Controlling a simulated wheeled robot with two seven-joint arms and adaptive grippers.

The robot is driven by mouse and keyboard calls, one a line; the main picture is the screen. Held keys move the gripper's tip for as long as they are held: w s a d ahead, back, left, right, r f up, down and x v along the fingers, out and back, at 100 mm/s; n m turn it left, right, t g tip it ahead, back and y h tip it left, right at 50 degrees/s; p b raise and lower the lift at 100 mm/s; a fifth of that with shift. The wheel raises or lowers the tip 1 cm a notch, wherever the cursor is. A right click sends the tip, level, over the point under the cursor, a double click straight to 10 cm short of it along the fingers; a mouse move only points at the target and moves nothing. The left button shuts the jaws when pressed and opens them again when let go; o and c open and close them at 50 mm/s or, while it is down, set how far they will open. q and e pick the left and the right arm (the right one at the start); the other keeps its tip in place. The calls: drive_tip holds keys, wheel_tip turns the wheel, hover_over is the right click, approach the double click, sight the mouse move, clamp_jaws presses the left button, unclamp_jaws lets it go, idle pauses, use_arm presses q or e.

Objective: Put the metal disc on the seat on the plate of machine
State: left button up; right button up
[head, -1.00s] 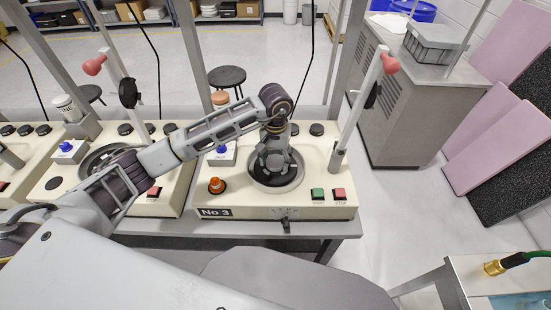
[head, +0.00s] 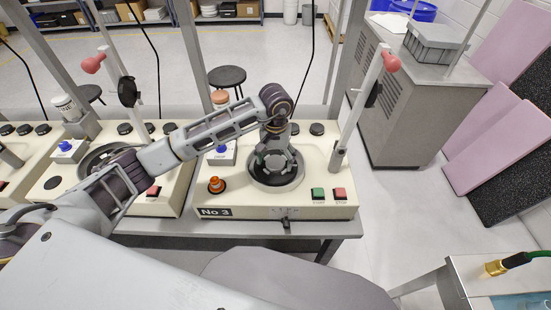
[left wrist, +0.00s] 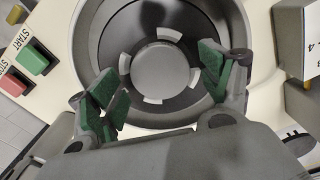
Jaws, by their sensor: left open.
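A round grey metal disc (left wrist: 167,72) lies flat in the middle of the machine's round plate (left wrist: 108,40), with pale arc segments around its edge. The plate sits in the dark round basin of the machine marked No 3 (head: 240,205). My left gripper (head: 274,167) is over this basin, pointing down. In the left wrist view its green-padded fingers (left wrist: 166,84) are spread apart on both sides of the disc, with gaps between pads and disc. The fingers partly hide the basin in the head view. My right gripper is not in view.
The machine has green (head: 318,194) and red (head: 340,194) buttons at its front right and an orange knob (head: 216,185) at its front left. A slanted pole with a red knob (head: 390,64) rises at its right. A similar machine stands to the left.

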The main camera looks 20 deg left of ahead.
sight(275, 162)
use_arm(q)
drive_tip(key=shift+r, duration=0.15)
drive_tip(key=shift+r+p, duration=0.5)
drive_tip(key=shift+p, duration=0.3)
drive_tip(key=shift+r+b, duration=0.45)
drive_tip(key=shift+r, duration=0.95)
wheel_tip(275, 162, up, 9)
drive_tip(key=b, duration=0.1)
drive_tip(key=shift+b, duration=0.3)
